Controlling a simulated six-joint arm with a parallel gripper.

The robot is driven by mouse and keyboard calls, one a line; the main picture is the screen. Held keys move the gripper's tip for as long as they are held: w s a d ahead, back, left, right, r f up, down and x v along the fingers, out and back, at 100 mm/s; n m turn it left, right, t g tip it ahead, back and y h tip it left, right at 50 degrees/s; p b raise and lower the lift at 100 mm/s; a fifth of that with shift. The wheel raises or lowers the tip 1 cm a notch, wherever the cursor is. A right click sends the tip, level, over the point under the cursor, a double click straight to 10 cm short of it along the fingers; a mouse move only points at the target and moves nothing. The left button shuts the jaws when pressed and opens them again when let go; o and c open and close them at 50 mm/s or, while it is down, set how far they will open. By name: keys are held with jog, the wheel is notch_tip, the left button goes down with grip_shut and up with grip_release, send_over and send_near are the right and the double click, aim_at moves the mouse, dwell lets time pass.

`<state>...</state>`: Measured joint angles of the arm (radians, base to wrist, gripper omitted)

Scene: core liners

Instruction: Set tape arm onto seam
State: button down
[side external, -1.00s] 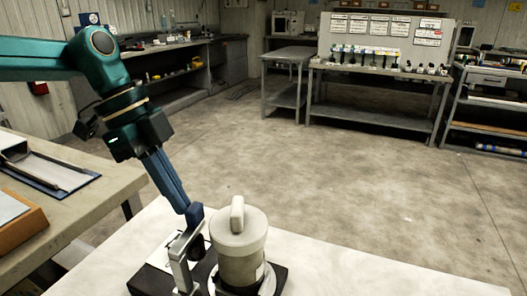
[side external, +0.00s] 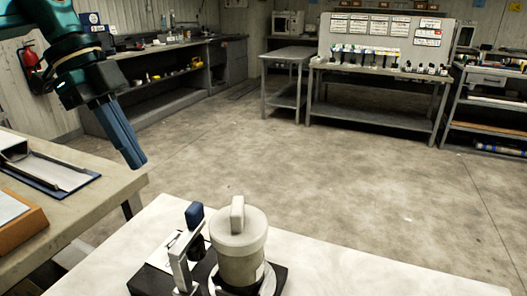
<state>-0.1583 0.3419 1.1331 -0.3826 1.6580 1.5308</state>
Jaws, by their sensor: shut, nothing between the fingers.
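The tape arm (side external: 182,262) is a grey metal arm with a blue grip (side external: 194,215) at its top. It stands on a black base (side external: 148,282), close against the left side of a beige lidded canister (side external: 240,262). The canister is upright, with a raised tab on its lid. The seam cannot be made out, and I cannot tell whether the arm touches the canister. My gripper (side external: 137,164) has long blue fingers, shut and empty. It hangs up and to the left of the tape arm, clear of it.
The white table (side external: 345,272) has free room to the right of the canister. A second table (side external: 95,222) at left holds an open binder (side external: 55,172) and a brown tray (side external: 25,225). Benches and shelves stand far back.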

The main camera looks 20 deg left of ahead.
jog(key=v, duration=0.3)
jog(key=shift+r, duration=0.1)
dwell(0.4)
jog(key=s+d+r+n+t+y, duration=0.2)
jog(key=s+n, duration=0.1)
jog(key=s, duration=0.6)
jog(key=s+a+f+n+t+y, duration=0.1)
jog(key=s+a+f+n, duration=0.1)
jog(key=f+n, duration=0.4)
jog(key=s+a+f+n+t+y, duration=0.1)
jog(key=s+a+f+n+t, duration=0.1)
jog(key=f+n, duration=0.5)
jog(key=shift+s, duration=0.6)
